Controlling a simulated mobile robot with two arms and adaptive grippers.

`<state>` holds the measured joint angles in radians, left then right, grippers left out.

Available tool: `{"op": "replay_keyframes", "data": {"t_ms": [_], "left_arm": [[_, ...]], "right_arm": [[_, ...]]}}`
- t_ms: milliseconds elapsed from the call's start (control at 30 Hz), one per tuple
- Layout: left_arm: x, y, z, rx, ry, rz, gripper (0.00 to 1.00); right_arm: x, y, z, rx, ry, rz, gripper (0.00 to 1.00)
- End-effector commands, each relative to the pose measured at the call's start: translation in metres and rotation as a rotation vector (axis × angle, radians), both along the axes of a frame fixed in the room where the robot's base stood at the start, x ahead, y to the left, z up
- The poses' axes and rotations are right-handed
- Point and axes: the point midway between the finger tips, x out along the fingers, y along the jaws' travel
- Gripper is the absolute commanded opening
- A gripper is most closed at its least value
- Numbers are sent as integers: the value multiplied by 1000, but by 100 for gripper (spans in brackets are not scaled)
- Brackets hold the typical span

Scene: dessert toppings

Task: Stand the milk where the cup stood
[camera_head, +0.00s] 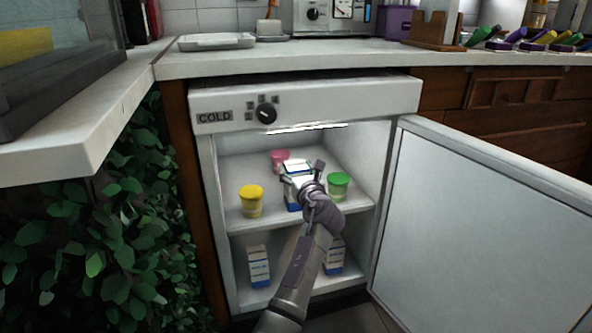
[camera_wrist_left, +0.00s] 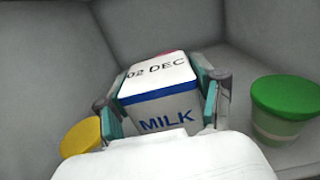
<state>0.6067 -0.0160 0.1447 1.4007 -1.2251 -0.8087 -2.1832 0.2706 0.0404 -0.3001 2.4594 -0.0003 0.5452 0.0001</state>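A white and blue milk carton (camera_head: 296,172) is upright at the middle of the fridge's upper shelf. My left gripper (camera_head: 303,176) reaches in from the front, with a finger on each side of it. In the left wrist view the fingers (camera_wrist_left: 164,98) lie close against the sides of the milk (camera_wrist_left: 160,82), which reads "02 DEC"; the gripper looks shut on it. The contact of the carton's base with the shelf is hidden. A yellow-lidded cup (camera_head: 251,201) stands left, a green-lidded cup (camera_head: 339,186) right, and a pink cup (camera_head: 280,160) behind. My right gripper is not in view.
Two more milk cartons stand on the lower shelf, one left (camera_head: 259,266) and one right (camera_head: 334,256), partly behind my arm. The fridge door (camera_head: 480,230) is open to the right. A counter (camera_head: 330,60) runs above, and leafy plants (camera_head: 100,240) are at left.

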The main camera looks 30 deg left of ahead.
Motion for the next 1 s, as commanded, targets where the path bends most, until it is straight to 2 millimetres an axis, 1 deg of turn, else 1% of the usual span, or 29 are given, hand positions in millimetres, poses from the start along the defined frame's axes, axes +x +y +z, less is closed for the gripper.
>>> {"op": "replay_keyframes", "data": {"t_ms": [33, 67, 100, 433, 467, 533, 600, 700, 900, 1000], "left_arm": [[0, 0, 0, -1, -1, 0, 80], [0, 0, 0, -1, -1, 0, 85], [0, 0, 0, -1, -1, 0, 87], [0, 0, 2, -2, -2, 0, 87], [-1, -1, 3, -1, -1, 0, 87], [-6, -7, 4, -1, 2, -1, 87], [-13, -16, 5, -1, 2, -2, 87], [-28, -33, 6, -2, 3, -2, 87], [-56, -65, 6, -2, 1, -2, 87], [-66, -77, 4, -1, 2, -1, 87]], "right_arm": [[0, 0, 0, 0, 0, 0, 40], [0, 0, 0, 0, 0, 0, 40], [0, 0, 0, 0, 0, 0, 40], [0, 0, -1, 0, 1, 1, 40], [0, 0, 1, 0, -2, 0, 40], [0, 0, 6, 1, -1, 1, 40], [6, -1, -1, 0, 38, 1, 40], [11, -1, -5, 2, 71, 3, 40], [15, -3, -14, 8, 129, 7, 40], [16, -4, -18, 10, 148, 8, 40]]}}
